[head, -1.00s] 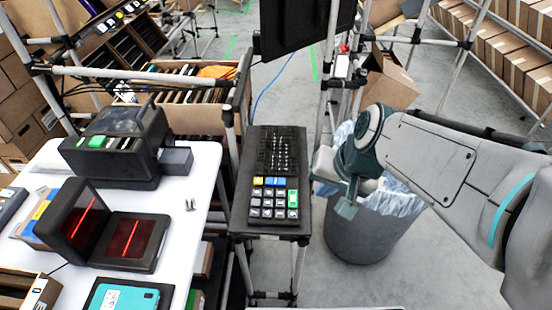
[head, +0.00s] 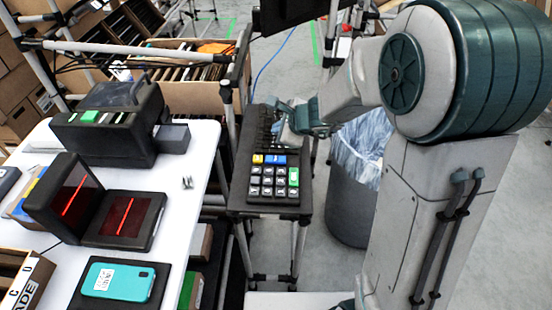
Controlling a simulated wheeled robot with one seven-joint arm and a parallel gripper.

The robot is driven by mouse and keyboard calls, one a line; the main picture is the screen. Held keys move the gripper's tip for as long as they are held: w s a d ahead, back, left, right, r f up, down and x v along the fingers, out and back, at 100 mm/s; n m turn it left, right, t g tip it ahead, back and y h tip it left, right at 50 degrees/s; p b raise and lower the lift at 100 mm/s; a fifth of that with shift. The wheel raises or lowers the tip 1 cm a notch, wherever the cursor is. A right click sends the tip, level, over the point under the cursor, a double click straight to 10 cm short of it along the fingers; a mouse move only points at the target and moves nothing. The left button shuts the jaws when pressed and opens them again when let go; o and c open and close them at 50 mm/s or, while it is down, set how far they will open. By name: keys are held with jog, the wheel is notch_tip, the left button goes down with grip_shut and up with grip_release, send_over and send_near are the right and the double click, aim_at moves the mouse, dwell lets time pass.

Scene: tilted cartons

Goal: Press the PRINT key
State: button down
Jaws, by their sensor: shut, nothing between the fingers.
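A black keypad panel (head: 237,190) stands on a small stand in the middle of the head view. Its lower half has a yellow key (head: 257,159), a blue key (head: 274,160), a tall green key (head: 293,177) and several pale keys (head: 267,181). The lettering is too small to read, so I cannot tell which key is PRINT. My gripper (head: 286,134) is shut and empty over the panel's upper right part, just beyond the coloured keys. It hides part of the black upper keys (head: 265,122). I cannot tell whether it touches the panel.
A white table (head: 195,200) on the left holds a black printer-like device (head: 110,130) with a green button, a red-lit scanner (head: 122,220) and a teal phone (head: 118,281). A grey bin (head: 350,205) with a plastic liner stands right of the panel. A dark screen hangs above.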

aim_at(278, 161)
jog(key=shift+f, duration=0.15)
notch_tip(278, 161, down, 8)
jog(key=b, duration=0.8)
jog(key=shift+f, duration=0.25)
jog(key=shift+f+b, duration=0.15)
jog(key=shift+b, duration=0.2)
dwell(1.4)
jog(key=shift+f+b, duration=0.25)
jog(key=shift+b, duration=0.1)
jog(key=shift+f+b, duration=0.4)
jog(key=shift+b, duration=0.1)
dwell(0.7)
jog(key=shift+r, duration=0.1)
jog(key=shift+r+p, duration=0.65)
jog(key=shift+r, duration=0.1)
jog(key=shift+r+p, duration=2.15)
jog(key=shift+r, duration=0.3)
